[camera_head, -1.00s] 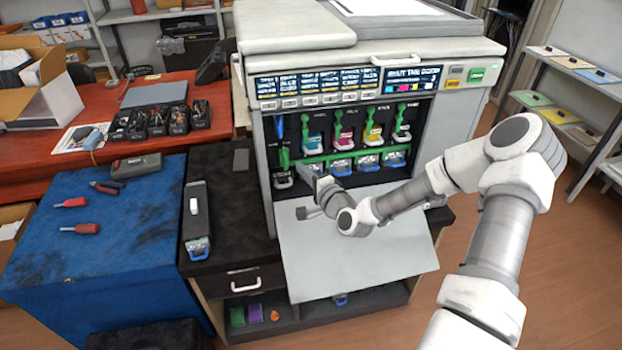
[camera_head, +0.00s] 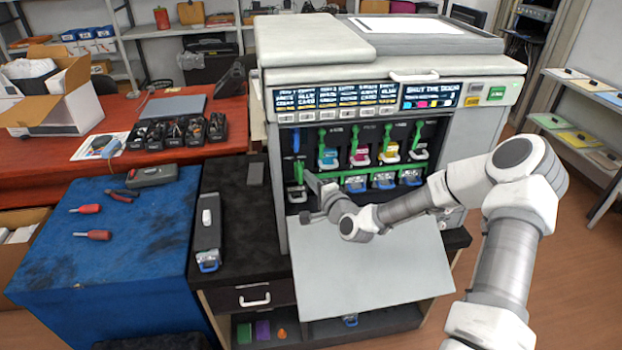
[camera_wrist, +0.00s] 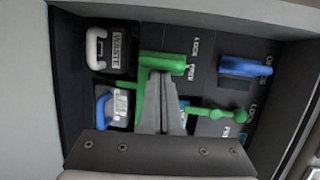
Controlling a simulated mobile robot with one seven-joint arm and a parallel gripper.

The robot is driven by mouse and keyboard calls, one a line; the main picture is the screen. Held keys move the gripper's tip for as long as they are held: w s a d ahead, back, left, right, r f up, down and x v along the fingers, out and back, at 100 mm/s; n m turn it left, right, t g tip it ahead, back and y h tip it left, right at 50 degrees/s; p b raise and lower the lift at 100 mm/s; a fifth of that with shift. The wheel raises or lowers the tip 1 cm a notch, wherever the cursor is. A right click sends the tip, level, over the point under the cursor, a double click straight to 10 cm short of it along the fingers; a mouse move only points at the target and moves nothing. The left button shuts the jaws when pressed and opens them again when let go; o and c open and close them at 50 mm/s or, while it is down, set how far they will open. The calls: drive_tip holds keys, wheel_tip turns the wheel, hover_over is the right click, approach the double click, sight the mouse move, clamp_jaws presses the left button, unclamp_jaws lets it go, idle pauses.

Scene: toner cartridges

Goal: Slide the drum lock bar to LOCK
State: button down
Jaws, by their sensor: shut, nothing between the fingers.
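A long green bar (camera_head: 385,169), which looks like the drum lock bar, runs across the bay in front of the cartridges. A green upright handle (camera_head: 297,170) stands at the left of the bay, and shows as a green block (camera_wrist: 165,64) beside LOCK and FREE lettering in the wrist view. My gripper (camera_wrist: 161,76) is shut and empty. Its fingertips are right at the lower edge of this block in the wrist view; I cannot tell whether they touch. In the head view my gripper (camera_head: 309,178) is just right of the handle. The fingers hide part of the bar.
A blue lever (camera_wrist: 245,67) is at the right in the wrist view. A white WASTE handle (camera_wrist: 95,48) is at the left. Another green lever (camera_wrist: 218,113) is close to the right of my fingers. The lowered grey door (camera_head: 375,270) lies below my arm.

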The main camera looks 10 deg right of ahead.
drive_tip(key=shift+a, duration=1)
drive_tip(key=shift+s, duration=0.15)
drive_tip(key=v, duration=0.7)
drive_tip(key=shift+a+f, duration=0.25)
drive_tip(key=shift+f, duration=0.15)
drive_tip(key=shift+s, duration=0.1)
